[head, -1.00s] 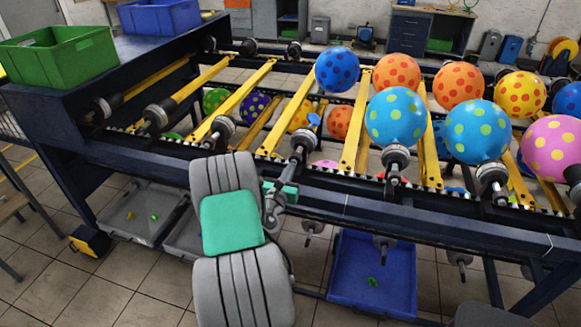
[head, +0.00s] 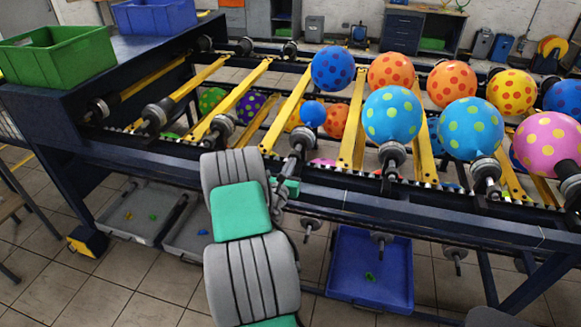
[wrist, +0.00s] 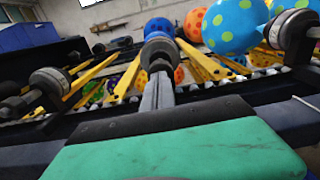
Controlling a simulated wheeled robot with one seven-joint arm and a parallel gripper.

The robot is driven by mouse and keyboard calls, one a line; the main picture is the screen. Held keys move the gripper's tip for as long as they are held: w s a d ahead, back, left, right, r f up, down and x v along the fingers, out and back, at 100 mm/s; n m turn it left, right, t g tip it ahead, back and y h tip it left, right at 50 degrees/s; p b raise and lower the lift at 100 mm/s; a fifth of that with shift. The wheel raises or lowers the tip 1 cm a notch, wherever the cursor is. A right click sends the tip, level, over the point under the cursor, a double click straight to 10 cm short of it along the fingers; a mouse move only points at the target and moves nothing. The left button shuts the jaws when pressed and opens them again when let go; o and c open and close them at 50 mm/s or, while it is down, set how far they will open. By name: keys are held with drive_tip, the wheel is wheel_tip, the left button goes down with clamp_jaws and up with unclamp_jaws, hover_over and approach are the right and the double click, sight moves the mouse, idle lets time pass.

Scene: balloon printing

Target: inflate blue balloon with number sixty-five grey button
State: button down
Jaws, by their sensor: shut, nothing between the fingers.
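A small round blue balloon (head: 312,114) is on the tip of a grey and black nozzle (head: 303,141) in the front row of the machine in the head view. In the wrist view the nozzle (wrist: 160,50) is straight ahead, with blue balloon (wrist: 157,27) above it. My gripper (head: 290,178) is at the machine's front rail, just below this nozzle, partly hidden by my arm. In the wrist view its fingers (wrist: 160,90) are shut and empty, pointing at the nozzle's base. The grey button and any number on it cannot be made out.
Large spotted balloons, such as a light blue one (head: 392,115) and a pink one (head: 547,143), fill nozzles to the right. Empty nozzles (head: 158,116) stand to the left. A green crate (head: 57,62) and a blue bin (head: 370,268) are nearby.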

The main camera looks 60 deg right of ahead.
drive_tip(key=shift+d+r, duration=0.35)
drive_tip(key=shift+r, duration=0.3)
drive_tip(key=shift+a+f, duration=0.15)
drive_tip(key=shift+a, duration=0.05)
idle(3.3)
drive_tip(key=shift+s+a+f+b, duration=0.2)
drive_tip(key=shift+a+f+b, duration=0.2)
drive_tip(key=shift+f, duration=0.15)
drive_tip(key=shift+s+a+f+b, duration=0.2)
drive_tip(key=shift+a+f+b, duration=0.15)
drive_tip(key=shift+f, duration=0.2)
drive_tip(key=r+b+v, duration=0.1)
drive_tip(key=b+v, duration=0.1)
drive_tip(key=v, duration=1)
drive_tip(key=shift+a+r, duration=0.35)
drive_tip(key=shift+a, duration=0.05)
drive_tip(key=shift+w, duration=0.15)
